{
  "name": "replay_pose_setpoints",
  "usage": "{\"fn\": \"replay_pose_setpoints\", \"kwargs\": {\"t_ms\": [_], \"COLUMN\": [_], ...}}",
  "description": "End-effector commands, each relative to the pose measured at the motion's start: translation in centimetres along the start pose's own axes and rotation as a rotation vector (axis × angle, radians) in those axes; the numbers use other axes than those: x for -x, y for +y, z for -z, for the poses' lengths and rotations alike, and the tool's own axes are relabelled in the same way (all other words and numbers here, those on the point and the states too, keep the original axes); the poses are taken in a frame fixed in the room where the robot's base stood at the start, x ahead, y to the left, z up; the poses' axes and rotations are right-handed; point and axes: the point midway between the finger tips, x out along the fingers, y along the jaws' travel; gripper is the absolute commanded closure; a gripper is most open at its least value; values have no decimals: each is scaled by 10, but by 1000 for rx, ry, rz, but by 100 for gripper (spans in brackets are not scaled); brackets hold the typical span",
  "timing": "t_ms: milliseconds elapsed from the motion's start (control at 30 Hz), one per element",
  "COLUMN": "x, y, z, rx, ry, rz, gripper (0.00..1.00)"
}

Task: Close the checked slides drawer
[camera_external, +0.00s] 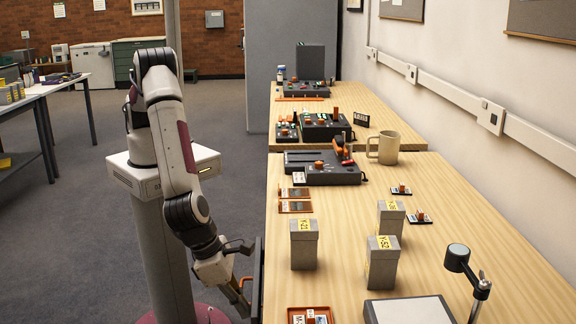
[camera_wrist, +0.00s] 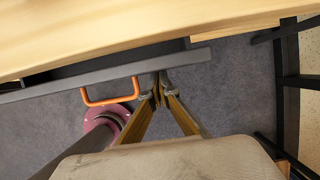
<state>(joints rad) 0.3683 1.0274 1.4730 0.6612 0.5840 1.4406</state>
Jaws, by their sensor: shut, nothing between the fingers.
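The drawer has a dark grey front (camera_wrist: 60,86) and an orange handle (camera_wrist: 110,95), under the front edge of the wooden table. In the wrist view a dark gap shows between that front and the table edge, so the drawer stands partly open. In the external view its dark edge (camera_external: 257,282) shows beside the table's left side. My gripper (camera_wrist: 161,88) is shut and empty. Its fingertips are at the drawer front, right of the handle; I cannot tell whether they touch. It also shows low in the external view (camera_external: 243,304). No drawer label is visible.
Grey boxes with yellow labels (camera_external: 304,246), small trays (camera_external: 294,206) and a lamp (camera_external: 457,258) stand on the wooden tabletop (camera_external: 350,220). Dark devices and a mug (camera_external: 388,148) stand farther back. In the wrist view, dark table legs (camera_wrist: 288,75) are at right. Open carpet lies left of the table.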

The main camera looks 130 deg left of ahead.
Motion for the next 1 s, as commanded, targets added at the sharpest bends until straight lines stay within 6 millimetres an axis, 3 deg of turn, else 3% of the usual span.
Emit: {"fn": "replay_pose_setpoints", "kwargs": {"t_ms": [400, 800, 1000], "x": [-17, -18, -14], "y": [0, 1, 0], "z": [-42, -46, -39], "rx": [1, 1, 0], "ry": [-2, -6, -5], "rz": [-1, 1, 2], "gripper": [100, 100, 100]}}
